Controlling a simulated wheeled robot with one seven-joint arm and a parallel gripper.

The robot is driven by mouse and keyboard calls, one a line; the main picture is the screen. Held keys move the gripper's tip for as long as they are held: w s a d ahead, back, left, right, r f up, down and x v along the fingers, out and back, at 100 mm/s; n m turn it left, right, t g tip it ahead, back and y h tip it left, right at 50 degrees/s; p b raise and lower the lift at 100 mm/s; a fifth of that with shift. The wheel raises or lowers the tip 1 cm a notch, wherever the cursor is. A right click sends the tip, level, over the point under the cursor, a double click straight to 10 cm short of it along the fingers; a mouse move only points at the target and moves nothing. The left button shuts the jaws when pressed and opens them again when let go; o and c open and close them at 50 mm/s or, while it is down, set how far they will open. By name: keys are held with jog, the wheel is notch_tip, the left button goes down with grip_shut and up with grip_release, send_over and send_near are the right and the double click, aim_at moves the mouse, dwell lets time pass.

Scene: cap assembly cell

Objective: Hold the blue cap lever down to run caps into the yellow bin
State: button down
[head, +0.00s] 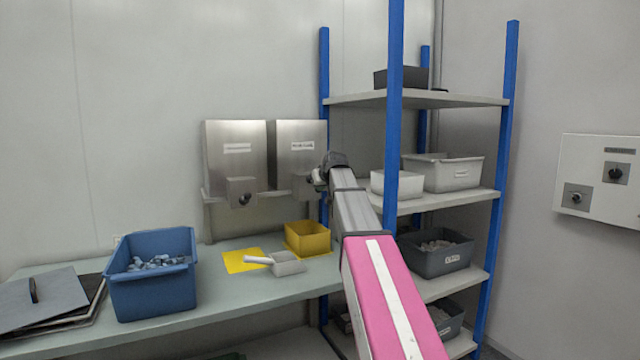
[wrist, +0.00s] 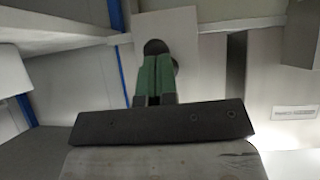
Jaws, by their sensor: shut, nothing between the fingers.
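In the wrist view the green fingers (wrist: 155,62) are together and empty. Their tips are at a dark round knob (wrist: 155,47) in front of a pale plate (wrist: 178,30). I cannot tell whether they touch the knob. No blue colour shows on the lever, and its position is unclear.
A left steel dispenser (head: 234,155) stands alongside. A white scoop (head: 285,264) lies before the yellow bin. A blue crate (head: 150,290) of small parts is at the bench's left. A shelf with blue posts (head: 394,100) stands close to the right of my arm.

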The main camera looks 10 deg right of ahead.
jog(key=shift+f, duration=0.45)
dwell(0.3)
jog(key=f+v, duration=0.1)
jog(key=v, duration=1.2)
jog(key=shift+s+r, duration=0.25)
jog(key=shift+s, duration=0.35)
jog(key=shift+a, duration=0.1)
